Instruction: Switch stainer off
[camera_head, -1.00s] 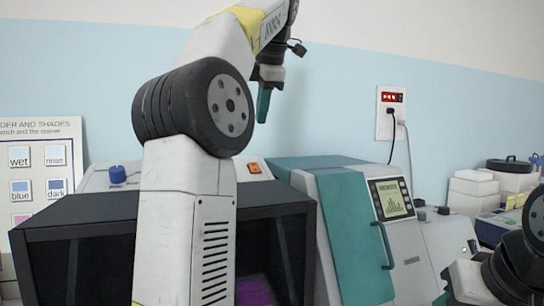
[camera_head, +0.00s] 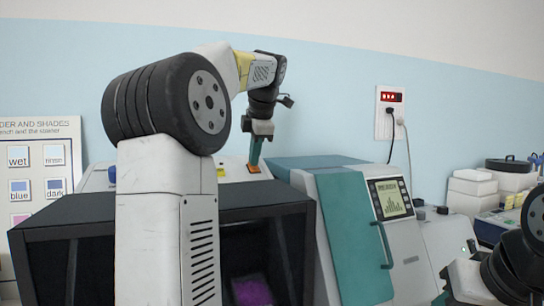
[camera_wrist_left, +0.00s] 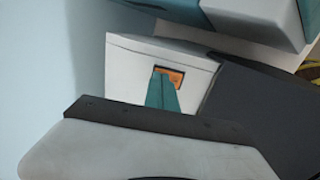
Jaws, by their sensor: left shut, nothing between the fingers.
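The stainer (camera_head: 300,215) is a box with a dark open front and a light top panel at its back. An orange rocker switch (camera_head: 254,169) sits on that panel. My left gripper (camera_head: 255,163) is shut and empty, its teal fingertips pointing down at the switch. In the left wrist view the fingertips (camera_wrist_left: 163,75) overlap the orange switch (camera_wrist_left: 176,77) and hide part of it; I cannot tell whether they touch it. A purple item (camera_head: 252,291) lies inside the stainer. My right arm shows at the lower right, but its fingertips are not visible.
A teal-doored machine (camera_head: 352,235) with a lit screen stands just right of the stainer. A wall outlet (camera_head: 389,112) with a red display has cords plugged in. White containers (camera_head: 472,190) stand at the far right. A shade chart (camera_head: 40,165) stands at the left.

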